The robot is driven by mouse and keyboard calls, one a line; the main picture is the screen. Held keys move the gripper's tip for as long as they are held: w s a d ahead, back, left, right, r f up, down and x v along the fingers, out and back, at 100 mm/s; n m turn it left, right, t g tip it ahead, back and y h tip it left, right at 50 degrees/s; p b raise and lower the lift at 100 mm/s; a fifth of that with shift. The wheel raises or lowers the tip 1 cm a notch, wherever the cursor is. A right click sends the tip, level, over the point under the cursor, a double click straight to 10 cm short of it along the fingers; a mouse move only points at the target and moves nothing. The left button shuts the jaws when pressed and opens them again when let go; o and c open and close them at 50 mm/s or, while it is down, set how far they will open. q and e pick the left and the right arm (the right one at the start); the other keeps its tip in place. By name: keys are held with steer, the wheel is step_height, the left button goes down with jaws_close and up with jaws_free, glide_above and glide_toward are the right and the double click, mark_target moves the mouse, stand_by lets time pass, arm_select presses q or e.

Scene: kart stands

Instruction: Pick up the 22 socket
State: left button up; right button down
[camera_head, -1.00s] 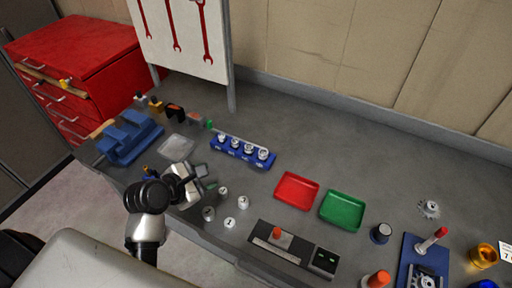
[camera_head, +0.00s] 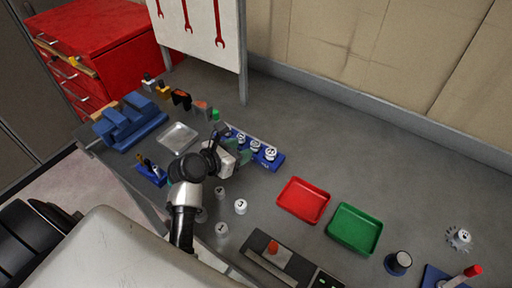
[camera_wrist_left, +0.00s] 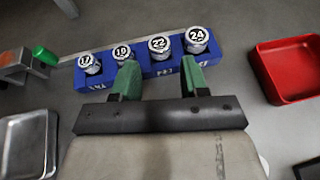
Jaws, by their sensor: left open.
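The 22 socket (camera_wrist_left: 159,46) is a silver cylinder with a dark 22 on its white top. It stands upright in the blue socket rack (camera_wrist_left: 105,80), between the 19 socket (camera_wrist_left: 122,53) and the 24 socket (camera_wrist_left: 196,40). The rack also shows in the head view (camera_head: 274,165), partly hidden by my left gripper (camera_head: 238,148). In the left wrist view, my left gripper (camera_wrist_left: 161,80) is open and empty. Its green fingertips are spread at the rack's near side, in line with the 22 socket, which is not between them. My right gripper is not in view.
The 17 socket (camera_wrist_left: 90,64) stands at the rack's left end. Several loose sockets (camera_head: 241,206) stand near the table's front edge. A red tray (camera_head: 304,200) and a green tray (camera_head: 355,229) lie right of the rack.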

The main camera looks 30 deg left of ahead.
mark_target(255, 144)
arm_select(q)
steer(key=x, duration=0.5)
steer(key=shift+w+f, duration=0.2)
steer(key=shift+w, duration=0.1)
steer(key=c, duration=0.7)
